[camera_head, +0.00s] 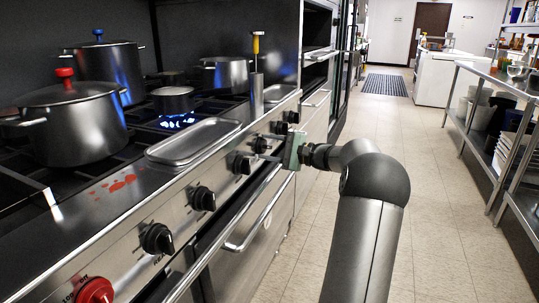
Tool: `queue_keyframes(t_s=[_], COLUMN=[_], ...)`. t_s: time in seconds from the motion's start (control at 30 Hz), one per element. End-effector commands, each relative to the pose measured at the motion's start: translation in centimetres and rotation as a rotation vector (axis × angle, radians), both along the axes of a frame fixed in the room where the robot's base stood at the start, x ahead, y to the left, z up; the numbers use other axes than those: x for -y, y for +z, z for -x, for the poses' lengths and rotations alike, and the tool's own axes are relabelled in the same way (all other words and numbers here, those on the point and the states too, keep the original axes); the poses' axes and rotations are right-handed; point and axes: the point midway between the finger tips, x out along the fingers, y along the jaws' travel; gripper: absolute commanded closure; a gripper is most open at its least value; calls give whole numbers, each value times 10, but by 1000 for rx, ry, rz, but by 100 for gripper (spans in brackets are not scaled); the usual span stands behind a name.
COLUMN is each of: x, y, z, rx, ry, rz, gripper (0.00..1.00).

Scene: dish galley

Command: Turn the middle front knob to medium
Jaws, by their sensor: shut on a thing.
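A row of black knobs runs along the steel front panel of the range (125,262). My gripper (268,147) reaches in from the right, and its jaws are shut on a black knob (260,145) around the middle to far part of the row. The jaws partly cover that knob, and its pointer setting cannot be read. Nearer black knobs stand free: one just beside the jaws (243,163), one closer (203,199) and one closer still (157,239). Two more knobs (281,128) (291,117) are beyond the gripper.
A red knob (95,290) is at the near end. An oven handle (232,246) runs below the panel. A steel tray (193,140), a red-knobbed pot (75,125) and a small pan (173,99) over blue flame sit on top. The aisle floor (440,220) is clear; shelves (500,85) stand right.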

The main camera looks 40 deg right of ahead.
Motion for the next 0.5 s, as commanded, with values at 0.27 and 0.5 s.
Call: queue_keyframes(t_s=[0.27,0.5], x=[0,0], y=[-2,-1], z=[1,1], rx=[46,57], ry=[-1,-1], rz=[85,104], gripper=[76,76])
